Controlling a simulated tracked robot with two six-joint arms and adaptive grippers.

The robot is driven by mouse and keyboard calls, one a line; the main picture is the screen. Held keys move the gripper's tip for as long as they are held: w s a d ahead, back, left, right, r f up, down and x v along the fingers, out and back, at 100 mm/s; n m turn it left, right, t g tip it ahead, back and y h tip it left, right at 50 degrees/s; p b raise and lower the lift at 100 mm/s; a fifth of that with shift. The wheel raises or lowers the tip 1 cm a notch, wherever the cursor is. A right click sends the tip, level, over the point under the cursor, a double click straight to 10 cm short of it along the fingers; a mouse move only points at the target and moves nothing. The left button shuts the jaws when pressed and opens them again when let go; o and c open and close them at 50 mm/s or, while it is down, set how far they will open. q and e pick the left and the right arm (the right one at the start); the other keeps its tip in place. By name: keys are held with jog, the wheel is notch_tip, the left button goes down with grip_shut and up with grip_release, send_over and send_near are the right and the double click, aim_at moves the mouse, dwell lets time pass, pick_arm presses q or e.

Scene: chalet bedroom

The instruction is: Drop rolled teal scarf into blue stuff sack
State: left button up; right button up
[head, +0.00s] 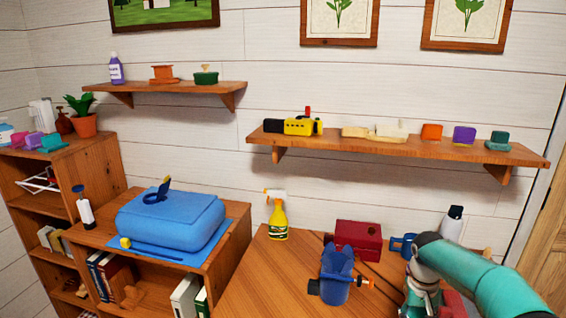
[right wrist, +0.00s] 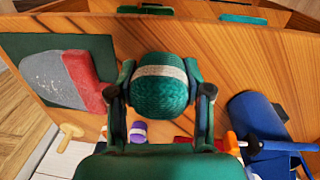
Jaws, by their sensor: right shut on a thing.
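The rolled teal scarf (right wrist: 160,90) shows in the right wrist view as a ribbed teal roll with a cream band. My right gripper (right wrist: 160,98) is shut on it, one finger on each side. In the head view my teal right arm comes in from the right over the desk, and I cannot make out the scarf there. The blue stuff sack (head: 335,290) stands on the desk to the left of that arm, its top edge uneven. A blue shape at the right of the wrist view (right wrist: 250,112) looks like the sack, apart from the scarf. My left gripper is not in view.
A yellow spray bottle (head: 277,218), a red box (head: 358,240) and a blue mug (head: 403,245) stand behind the sack on the wooden desk (head: 270,285). A blue case (head: 170,222) lies on the low cabinet at left. The desk's front left is clear.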

jog(key=shift+n, duration=0.7)
jog(key=a, duration=0.6)
jog(key=shift+s+a+f, duration=0.2)
jog(key=shift+s+a, duration=0.15)
jog(key=shift+a, duration=0.05)
jog(key=a+f, duration=0.1)
jog(key=a, duration=0.1)
jog(key=s+a+f, duration=0.1)
jog(key=a+f, duration=0.1)
jog(key=a, duration=0.1)
jog(key=shift+s+a, duration=0.25)
jog(key=shift+a, duration=0.05)
jog(key=shift+s, duration=0.1)
